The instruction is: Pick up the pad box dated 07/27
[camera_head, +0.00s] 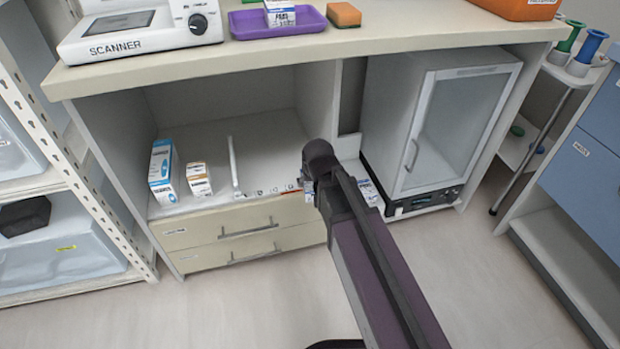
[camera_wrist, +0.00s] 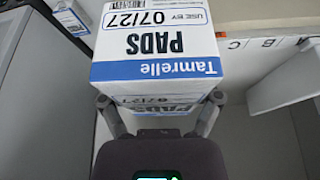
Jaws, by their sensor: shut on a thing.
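The pad box (camera_wrist: 158,42) is white and blue and reads "Tamrelle PADS" and "USE BY 07/27", upside down in the wrist view. My gripper (camera_wrist: 160,108) is shut on it, with one finger at each side of its near end. In the head view my gripper (camera_head: 309,187) is at the right part of the open shelf, in front of the cabinet. My arm hides most of the box there, and I cannot tell whether the box still touches the shelf.
A blue-white box (camera_head: 162,173) and a brown-white box (camera_head: 198,180) stand on the shelf at left, beside a thin upright divider (camera_head: 234,167). Another box (camera_head: 369,191) lies right of my gripper, near a glass-door cabinet (camera_head: 440,125). Drawers (camera_head: 240,238) are below; the counter (camera_head: 300,48) overhangs.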

